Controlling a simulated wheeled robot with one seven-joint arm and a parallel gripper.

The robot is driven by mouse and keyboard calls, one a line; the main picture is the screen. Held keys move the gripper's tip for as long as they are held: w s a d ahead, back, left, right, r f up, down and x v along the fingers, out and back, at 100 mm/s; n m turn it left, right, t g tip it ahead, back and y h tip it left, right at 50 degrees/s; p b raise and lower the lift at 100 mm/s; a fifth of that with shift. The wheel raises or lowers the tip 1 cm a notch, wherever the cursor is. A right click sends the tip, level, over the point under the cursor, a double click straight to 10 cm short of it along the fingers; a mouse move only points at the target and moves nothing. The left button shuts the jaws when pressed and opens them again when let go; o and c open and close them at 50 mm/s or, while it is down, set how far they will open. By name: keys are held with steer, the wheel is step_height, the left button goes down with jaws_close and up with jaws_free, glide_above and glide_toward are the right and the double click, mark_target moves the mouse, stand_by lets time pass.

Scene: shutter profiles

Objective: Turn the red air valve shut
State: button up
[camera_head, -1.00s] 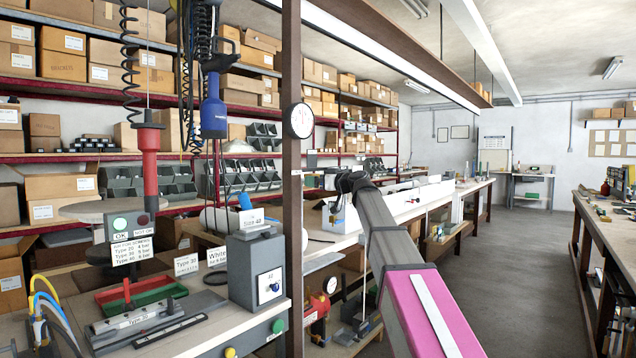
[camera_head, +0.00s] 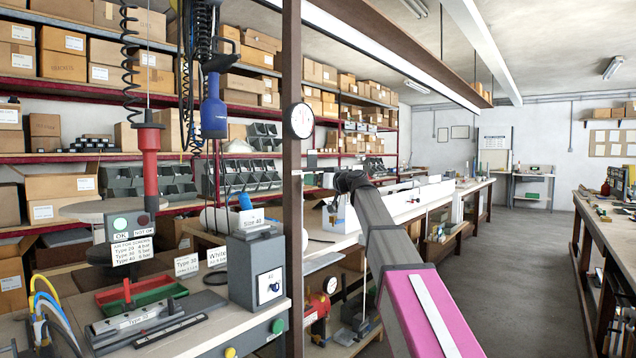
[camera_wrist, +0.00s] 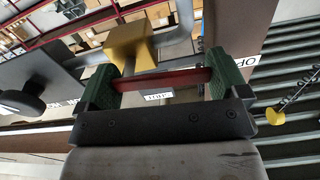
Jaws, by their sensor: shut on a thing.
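The red air valve lever (camera_wrist: 160,81) lies crosswise between the two green finger pads of my gripper (camera_wrist: 158,82) in the wrist view. The pads are shut on it, one toward each end. A yellow valve body (camera_wrist: 130,40) with a grey pipe sits just behind the lever. A white label with dark print (camera_wrist: 158,97) shows below the lever, partly framed by my gripper. In the head view the end of my arm (camera_head: 350,181) reaches to just right of the brown post, and the fingers and lever are too small to make out clearly.
The brown post (camera_head: 292,230) carries a round gauge (camera_head: 299,120). A workbench with a grey box (camera_head: 256,270) stands left of it. In the wrist view a black knob (camera_wrist: 30,102) is at the left and a yellow disc (camera_wrist: 275,116) at the right. The right aisle is clear.

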steer(key=m, duration=0.2)
steer(key=r+m, duration=0.1)
steer(key=m, duration=0.1)
steer(key=shift+w+d+r, duration=0.1)
steer(key=shift+w+d, duration=0.05)
steer(key=m, duration=0.3)
steer(key=r+m, duration=0.1)
steer(key=shift+w+d+m, duration=0.2)
steer(key=shift+w+m, duration=0.15)
steer(key=shift+m, duration=0.05)
steer(key=m, duration=0.4)
steer(key=shift+w+d+r, duration=0.2)
steer(key=shift+w+d, duration=0.15)
steer(key=shift+w, duration=0.05)
steer(key=shift+w+d+m, duration=0.2)
steer(key=shift+m, duration=0.8)
steer(key=shift+w+d+m, duration=0.15)
steer(key=shift+w+m, duration=0.05)
steer(key=shift+m, duration=0.8)
steer(key=o, duration=0.9)
steer(key=shift+o, duration=0.2)
steer(key=v, duration=1)
steer(key=shift+s+d, duration=0.25)
steer(key=shift+d, duration=0.1)
